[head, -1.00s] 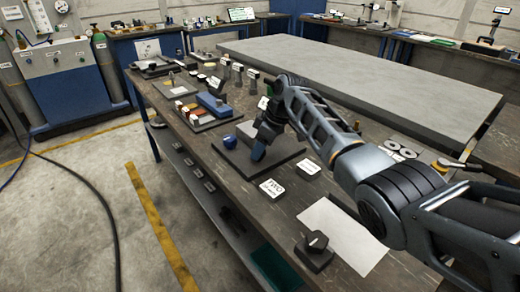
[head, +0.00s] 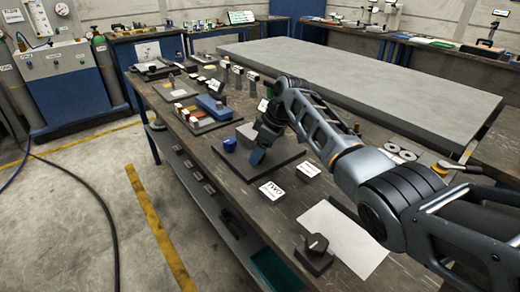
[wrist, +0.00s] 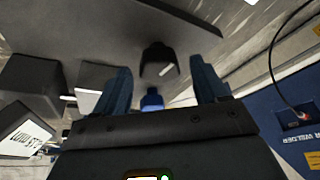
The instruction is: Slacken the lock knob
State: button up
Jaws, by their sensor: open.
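My gripper (head: 257,157) hangs low over a dark square plate (head: 283,163) on the bench in the head view. Its two blue fingers stand apart in the wrist view (wrist: 160,72), with nothing touching them. A small blue knob-like piece (head: 230,144) is on the plate, left of my gripper. In the wrist view a blue piece (wrist: 152,101) shows between the fingers, with a dark rounded part (wrist: 158,58) bearing a white mark beyond it. A black knob (head: 316,243) with a white mark sits on a dark base at the bench front. I cannot tell which is the lock knob.
A white sheet (head: 342,237) lies beside the black knob. White label cards (head: 271,190) lie in front of the plate. A blue block (head: 214,106) and several small pieces stand farther back. The floor left of the bench is mostly clear.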

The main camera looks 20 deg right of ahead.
jog(key=v, duration=0.7)
jog(key=shift+r, duration=0.25)
jog(key=shift+d, duration=0.1)
